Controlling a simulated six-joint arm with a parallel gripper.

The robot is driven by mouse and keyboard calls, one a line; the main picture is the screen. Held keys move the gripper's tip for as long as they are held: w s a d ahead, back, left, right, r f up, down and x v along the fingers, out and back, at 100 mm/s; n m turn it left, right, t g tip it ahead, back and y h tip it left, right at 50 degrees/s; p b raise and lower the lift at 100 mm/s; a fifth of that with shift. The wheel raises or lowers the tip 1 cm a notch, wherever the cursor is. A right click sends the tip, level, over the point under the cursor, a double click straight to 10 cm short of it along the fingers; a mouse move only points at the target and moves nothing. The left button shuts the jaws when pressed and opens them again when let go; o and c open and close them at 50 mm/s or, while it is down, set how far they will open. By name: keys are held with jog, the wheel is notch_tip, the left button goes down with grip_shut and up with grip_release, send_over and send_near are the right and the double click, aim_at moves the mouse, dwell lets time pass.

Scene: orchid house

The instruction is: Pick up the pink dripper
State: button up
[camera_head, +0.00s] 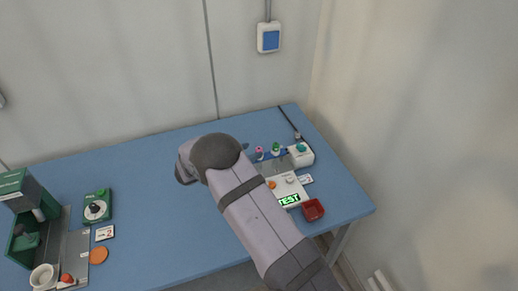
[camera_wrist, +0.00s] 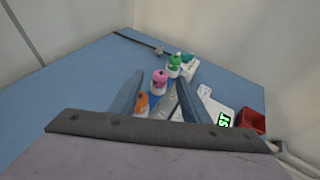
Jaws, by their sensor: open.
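The pink dripper (camera_wrist: 159,76), a small white bottle with a pink top, stands upright on the blue table in the wrist view. It appears between the two fingertips of my gripper (camera_wrist: 160,84), beyond them and not gripped. My gripper is open and empty. In the head view the pink dripper (camera_head: 259,152) stands just right of my wrist. My arm hides most of the gripper there.
A green-topped bottle (camera_wrist: 174,67) stands close beside the pink one, and an orange-topped bottle (camera_wrist: 142,98) nearer. A white box with a teal top (camera_head: 300,153), a lit TEST panel (camera_head: 289,199) and a red tray (camera_head: 313,211) are at right. The table's middle is clear.

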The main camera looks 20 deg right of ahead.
aim_at(258, 149)
jog(key=shift+w+d+f, duration=0.1)
jog(key=shift+w+d, duration=0.05)
jog(key=shift+d, duration=0.1)
jog(key=shift+d, duration=0.15)
jog(key=p+x, duration=0.3)
jog(key=x, duration=0.1)
jog(key=shift+d+f, duration=0.1)
jog(key=shift+f, duration=0.05)
jog(key=shift+w+d+f, duration=0.15)
jog(key=shift+d+f, duration=0.1)
grip_shut()
